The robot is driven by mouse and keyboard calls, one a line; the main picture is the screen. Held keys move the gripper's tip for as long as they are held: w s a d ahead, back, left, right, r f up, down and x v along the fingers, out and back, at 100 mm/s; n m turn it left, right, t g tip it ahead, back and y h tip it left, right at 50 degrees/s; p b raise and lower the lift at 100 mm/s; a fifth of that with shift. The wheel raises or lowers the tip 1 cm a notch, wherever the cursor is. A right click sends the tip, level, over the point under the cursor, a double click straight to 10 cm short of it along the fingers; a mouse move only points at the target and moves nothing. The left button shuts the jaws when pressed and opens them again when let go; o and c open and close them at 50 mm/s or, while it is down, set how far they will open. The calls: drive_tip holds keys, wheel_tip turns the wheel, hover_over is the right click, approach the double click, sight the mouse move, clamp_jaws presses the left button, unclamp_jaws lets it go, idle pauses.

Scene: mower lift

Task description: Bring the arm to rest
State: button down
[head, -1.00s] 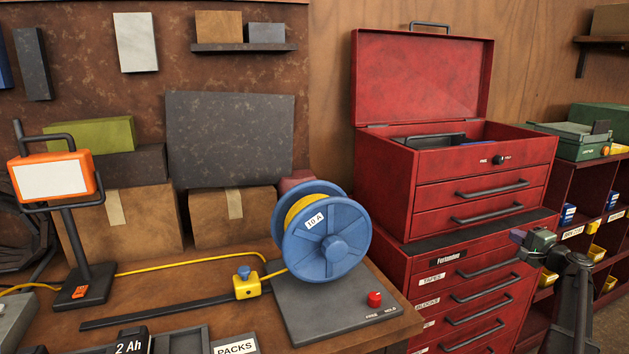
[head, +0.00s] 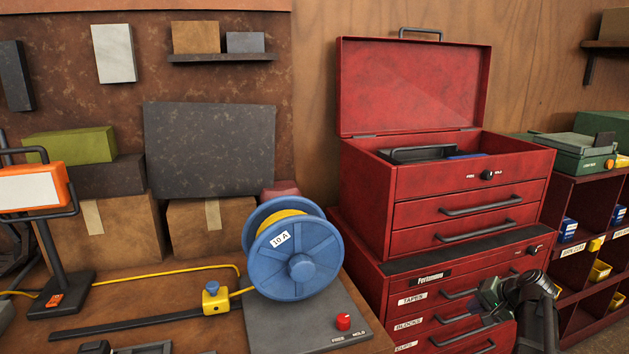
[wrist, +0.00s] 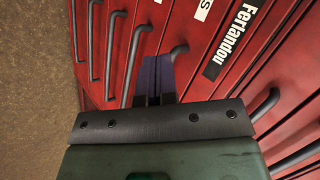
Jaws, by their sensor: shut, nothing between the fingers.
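My gripper (head: 484,294) is at the lower right of the head view, in front of the labelled drawers of the red cabinet (head: 368,270). Part of my dark arm shows just right of it. In the wrist view, the two bluish fingers (wrist: 157,76) are together beyond a dark plate and green housing. Nothing shows between them. The cabinet's drawer fronts and dark handles lie behind the fingers; I cannot tell whether the fingertips touch them.
An open red toolbox (head: 470,180) stands on the cabinet. A bin shelf (head: 574,205) stands to the right. At left, the bench holds a blue cable reel (head: 301,262), a red knob (head: 343,321) and an orange lamp (head: 70,180). Brown floor (wrist: 35,90) is clear in the wrist view.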

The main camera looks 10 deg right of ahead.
drive_tip(key=s+a+r+n+g+h+p, duration=0.1)
drive_tip(key=s+a, duration=0.4)
drive_tip(key=a, duration=0.5)
drive_tip(key=s+a+r+n+g+h+p, duration=0.2)
drive_tip(key=s+a+n+g+p, duration=0.1)
drive_tip(key=a, duration=0.8)
drive_tip(key=s+a+r+n+g+h+p, duration=0.1)
drive_tip(key=s+a+r+n+g+p, duration=0.1)
drive_tip(key=a, duration=0.9)
drive_tip(key=s+n+g+p, duration=0.1)
drive_tip(key=s+n+p, duration=0.1)
drive_tip(key=s+p, duration=0.1)
drive_tip(key=shift+s+a+r+n+h, duration=0.15)
drive_tip(key=shift+s+n+h, duration=0.25)
drive_tip(key=shift+s, duration=0.45)
